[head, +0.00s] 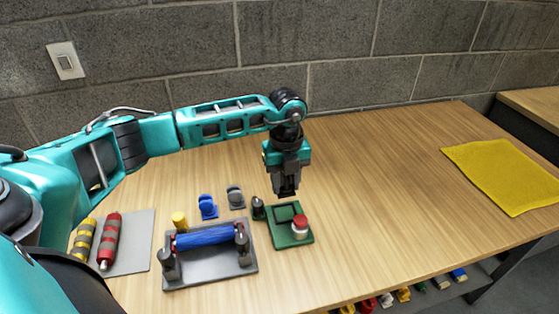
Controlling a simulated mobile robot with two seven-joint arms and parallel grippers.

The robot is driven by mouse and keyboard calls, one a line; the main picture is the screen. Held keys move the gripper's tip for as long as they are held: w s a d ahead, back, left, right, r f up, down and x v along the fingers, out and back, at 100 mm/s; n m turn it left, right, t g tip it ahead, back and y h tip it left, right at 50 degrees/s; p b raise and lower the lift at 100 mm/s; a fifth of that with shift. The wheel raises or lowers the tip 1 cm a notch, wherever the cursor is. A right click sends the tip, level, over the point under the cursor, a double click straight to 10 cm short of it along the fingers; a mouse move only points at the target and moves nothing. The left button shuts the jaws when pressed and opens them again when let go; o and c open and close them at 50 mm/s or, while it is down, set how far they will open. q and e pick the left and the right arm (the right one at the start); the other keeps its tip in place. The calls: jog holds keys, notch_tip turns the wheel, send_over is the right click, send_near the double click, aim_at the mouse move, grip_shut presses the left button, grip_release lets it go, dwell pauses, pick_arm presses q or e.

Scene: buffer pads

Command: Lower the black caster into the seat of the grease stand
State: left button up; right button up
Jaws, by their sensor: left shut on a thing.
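My left gripper (287,190) comes down from above and points at the table. It is shut on a small dark thing that is hard to tell from its black fingers; this appears to be the black caster, mostly hidden. The grease stand (305,240) is a green base just below and slightly right of the gripper. My right gripper is not in view.
A blue caster (208,207) and a grey caster (236,196) stand left of the stand. A grey fixture (205,274) holds a blue roller (205,237). A yellow cloth (500,175) lies right; the table between is clear.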

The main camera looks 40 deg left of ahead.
aim_at(285, 215)
pick_arm(q)
jog(key=shift+d+f+b, duration=0.1)
jog(key=shift+f+b, duration=0.3)
jog(key=shift+f, duration=0.65)
jog(key=shift+f+b, duration=0.9)
jog(key=shift+f, duration=0.05)
jog(key=shift+f+b, duration=0.55)
jog(key=shift+f, duration=0.35)
jog(key=shift+f+b, duration=0.65)
jog(key=shift+f, duration=0.5)
jog(key=o, duration=1.2)
jog(key=shift+c, duration=0.2)
notch_tip(285, 215, up, 13)
jog(key=shift+p, duration=0.3)
